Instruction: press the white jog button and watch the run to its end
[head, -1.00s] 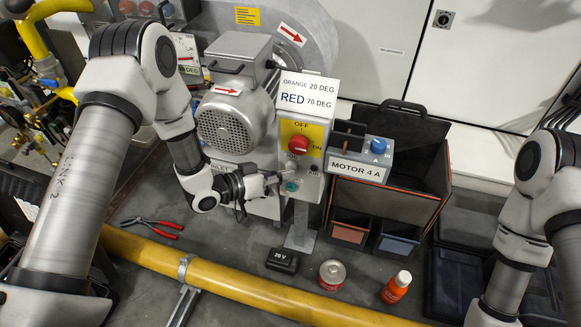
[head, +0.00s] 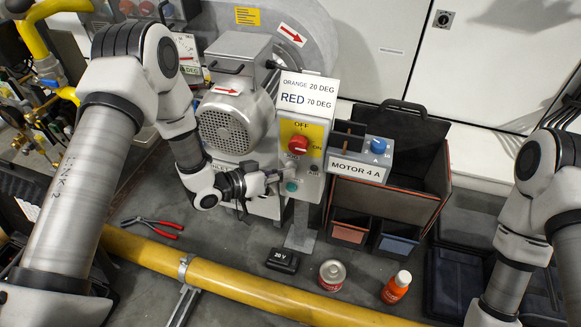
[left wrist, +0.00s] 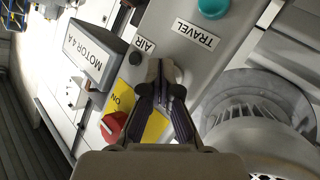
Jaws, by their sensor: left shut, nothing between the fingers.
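The grey control box (head: 305,160) stands on a post and carries a red rotary knob (head: 299,144) on a yellow OFF/ON plate. A teal button (head: 291,186) sits low on its face; in the left wrist view it is beside the TRAVEL label (left wrist: 196,31). A small black button (left wrist: 135,59) is near the AIR label. Contact is unclear. My right gripper is out of view.
The grey motor (head: 230,122) stands left of the box. A MOTOR 4 A unit (head: 358,168) with a blue knob and a tool bag (head: 400,190) are to the right.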

